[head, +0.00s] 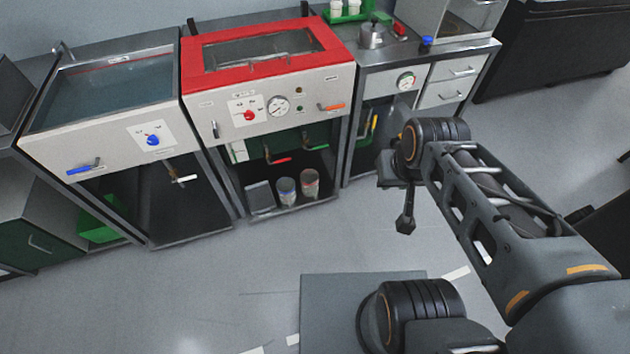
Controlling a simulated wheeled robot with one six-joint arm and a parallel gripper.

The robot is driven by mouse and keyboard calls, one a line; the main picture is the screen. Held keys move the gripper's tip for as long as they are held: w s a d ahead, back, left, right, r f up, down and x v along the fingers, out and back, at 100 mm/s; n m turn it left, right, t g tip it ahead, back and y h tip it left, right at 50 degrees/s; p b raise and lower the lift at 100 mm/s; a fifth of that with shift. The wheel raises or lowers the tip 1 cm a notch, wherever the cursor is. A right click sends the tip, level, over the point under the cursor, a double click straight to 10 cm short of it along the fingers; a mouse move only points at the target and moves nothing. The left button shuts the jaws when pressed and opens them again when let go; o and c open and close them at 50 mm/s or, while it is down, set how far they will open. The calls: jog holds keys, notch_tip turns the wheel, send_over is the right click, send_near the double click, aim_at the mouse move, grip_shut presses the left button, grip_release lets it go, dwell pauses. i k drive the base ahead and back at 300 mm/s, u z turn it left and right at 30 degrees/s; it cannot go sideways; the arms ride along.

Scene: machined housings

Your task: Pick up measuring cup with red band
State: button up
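Two small measuring cups stand on the bottom shelf under the red-topped machine. The right one (310,186) shows a reddish band near its top, and the left one (287,191) looks bluish at its top. Both stand upright, side by side. My gripper (405,222) is to the right of the cups, in front of the cabinets and apart from them. It points downward and shows only as a small dark shape. I cannot see its fingers clearly or tell whether they are open.
Cabinet side walls bound the shelf opening. The grey floor (230,270) in front is mostly clear, with a dark grey plate (335,310) near my base.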

aim_at(309, 178)
jog(key=i, duration=1.25)
jog(key=u, duration=1.95)
